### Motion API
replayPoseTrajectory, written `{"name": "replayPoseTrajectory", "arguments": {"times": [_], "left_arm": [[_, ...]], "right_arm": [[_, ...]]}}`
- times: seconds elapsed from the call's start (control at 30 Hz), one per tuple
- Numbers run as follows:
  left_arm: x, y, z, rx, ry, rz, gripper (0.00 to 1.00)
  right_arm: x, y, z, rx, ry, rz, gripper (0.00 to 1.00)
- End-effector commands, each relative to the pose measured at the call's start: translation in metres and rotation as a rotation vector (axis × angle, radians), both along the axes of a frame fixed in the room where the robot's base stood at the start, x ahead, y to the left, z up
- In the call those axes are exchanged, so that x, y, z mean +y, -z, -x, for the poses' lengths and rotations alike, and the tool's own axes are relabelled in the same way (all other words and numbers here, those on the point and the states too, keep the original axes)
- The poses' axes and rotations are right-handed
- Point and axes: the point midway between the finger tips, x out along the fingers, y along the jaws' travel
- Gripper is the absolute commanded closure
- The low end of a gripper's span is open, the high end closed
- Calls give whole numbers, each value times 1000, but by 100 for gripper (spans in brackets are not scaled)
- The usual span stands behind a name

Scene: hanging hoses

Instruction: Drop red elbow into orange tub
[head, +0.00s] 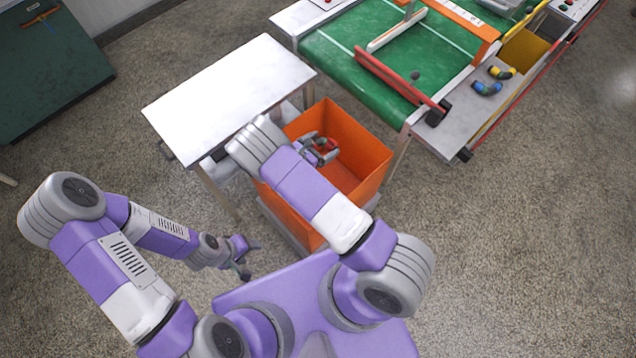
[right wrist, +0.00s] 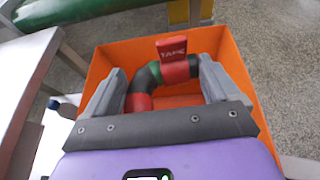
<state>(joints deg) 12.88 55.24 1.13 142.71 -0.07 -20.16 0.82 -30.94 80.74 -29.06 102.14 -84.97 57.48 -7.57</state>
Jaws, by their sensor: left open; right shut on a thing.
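The orange tub (head: 364,139) stands on the floor in front of me, between the white table and the green conveyor. My right gripper (head: 322,150) is over the tub's opening, shut on the red elbow (head: 328,155). In the right wrist view the red elbow (right wrist: 178,72), with black parts and a red tag, sits between the two grey fingers (right wrist: 172,92). The orange tub's wall (right wrist: 118,56) shows behind and around it. My left gripper (head: 245,262) is open and empty, low at the left of the tub. The tub's floor is partly hidden by my right arm.
A white table (head: 225,95) stands left of the tub. A green conveyor (head: 345,55) with a red bar (head: 395,78) is at the back right. Blue (head: 487,89) and yellow (head: 501,72) elbows lie on the grey shelf at its end. Open floor lies to the right.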

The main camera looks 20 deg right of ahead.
Motion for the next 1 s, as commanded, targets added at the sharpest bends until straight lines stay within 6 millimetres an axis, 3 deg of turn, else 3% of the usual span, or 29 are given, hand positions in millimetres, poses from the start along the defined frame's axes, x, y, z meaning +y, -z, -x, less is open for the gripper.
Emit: {"name": "replayPoseTrajectory", "arguments": {"times": [0.1,0.3,0.63,0.67,0.7,1.0], "left_arm": [[0,15,0,0,0,0,40],[0,29,0,0,0,0,40],[0,30,0,0,0,0,40],[0,30,0,0,0,0,40],[0,30,0,0,0,0,40],[0,29,0,0,0,0,40]], "right_arm": [[0,19,0,0,0,0,41],[0,39,0,-2,-1,0,41],[0,40,0,-2,-1,0,41],[0,40,0,-2,-1,0,6],[0,40,0,-2,-1,0,0],[4,38,1,-1,-2,0,0]]}}
